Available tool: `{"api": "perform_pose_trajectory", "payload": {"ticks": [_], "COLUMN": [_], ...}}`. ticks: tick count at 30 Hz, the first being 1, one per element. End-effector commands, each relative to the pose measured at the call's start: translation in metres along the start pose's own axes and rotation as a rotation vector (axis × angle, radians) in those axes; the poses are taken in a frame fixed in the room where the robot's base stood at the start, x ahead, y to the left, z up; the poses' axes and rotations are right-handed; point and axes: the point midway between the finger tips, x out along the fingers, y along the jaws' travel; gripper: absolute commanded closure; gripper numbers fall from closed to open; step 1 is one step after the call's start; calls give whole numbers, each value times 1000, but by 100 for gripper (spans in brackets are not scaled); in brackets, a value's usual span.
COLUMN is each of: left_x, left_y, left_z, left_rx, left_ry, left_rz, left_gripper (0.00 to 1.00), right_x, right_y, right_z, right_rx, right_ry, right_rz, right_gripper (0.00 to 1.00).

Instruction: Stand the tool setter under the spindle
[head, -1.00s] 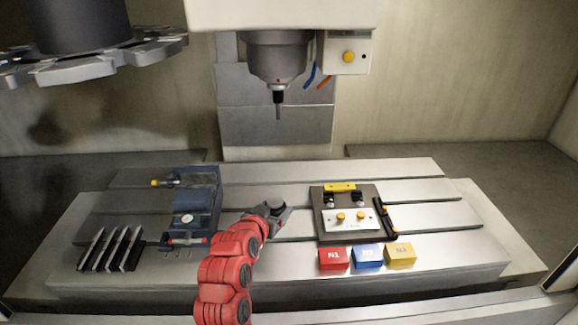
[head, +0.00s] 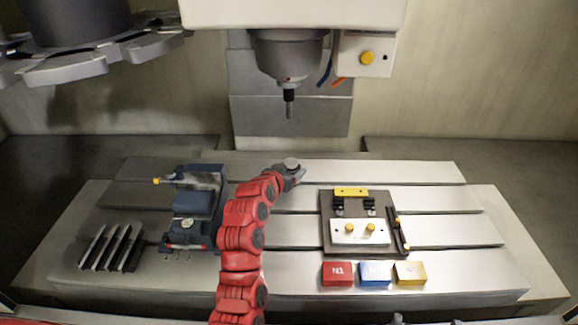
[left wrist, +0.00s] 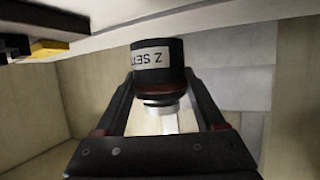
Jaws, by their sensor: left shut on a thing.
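My left gripper (head: 294,172) is shut on the tool setter (head: 291,163), a short dark cylinder with a grey top, over the rear part of the slotted table. The spindle (head: 288,57) hangs behind and above, with a thin tool (head: 289,105) pointing down. In the head view the tool tip is almost straight above the setter, with a clear gap. Whether the setter touches the table is unclear. My right gripper is not in view.
A blue vise (head: 192,205) stands left of my arm. A dark fixture plate (head: 345,245) with clamps is to the right, with red (head: 337,274), blue (head: 375,274) and yellow (head: 410,273) blocks before it. Dark parallel plates (head: 112,248) stand front left. The rear right table is clear.

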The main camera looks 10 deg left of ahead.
Motion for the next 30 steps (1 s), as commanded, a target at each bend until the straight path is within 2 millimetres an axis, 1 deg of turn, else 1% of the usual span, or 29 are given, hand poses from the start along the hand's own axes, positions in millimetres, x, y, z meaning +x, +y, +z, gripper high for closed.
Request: {"api": "perform_pose_trajectory", "payload": {"ticks": [1, 2, 6, 9, 12, 16, 19, 21, 25, 27, 30], "left_x": [6, 10, 28, 37, 43, 46, 49, 52, 58, 59, 59], "left_y": [-5, -7, -17, -22, -25, -27, -26, -26, -26, -27, -27], "left_z": [-6, -8, -12, -14, -15, -16, -8, 2, 16, 19, 18], "left_rx": [0, 0, 1, 0, 0, 0, -1, -3, -2, -1, -1], "left_ry": [-1, 1, 1, 1, 2, 5, -1, -4, -2, 1, 3], "left_rz": [-1, -1, -1, 0, -1, -2, 0, -1, -1, -2, -3], "left_gripper": [100, 100, 100, 100, 100, 100, 100, 100, 100, 100, 100], "right_x": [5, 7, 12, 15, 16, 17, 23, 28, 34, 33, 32], "right_y": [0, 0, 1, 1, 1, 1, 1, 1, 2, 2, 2], "right_z": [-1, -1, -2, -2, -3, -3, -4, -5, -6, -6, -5], "right_rx": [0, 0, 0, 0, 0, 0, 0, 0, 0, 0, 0], "right_ry": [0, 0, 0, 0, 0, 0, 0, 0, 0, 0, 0], "right_rz": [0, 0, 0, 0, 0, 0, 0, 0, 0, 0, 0], "right_gripper": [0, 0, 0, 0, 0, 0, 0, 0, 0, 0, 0]}}
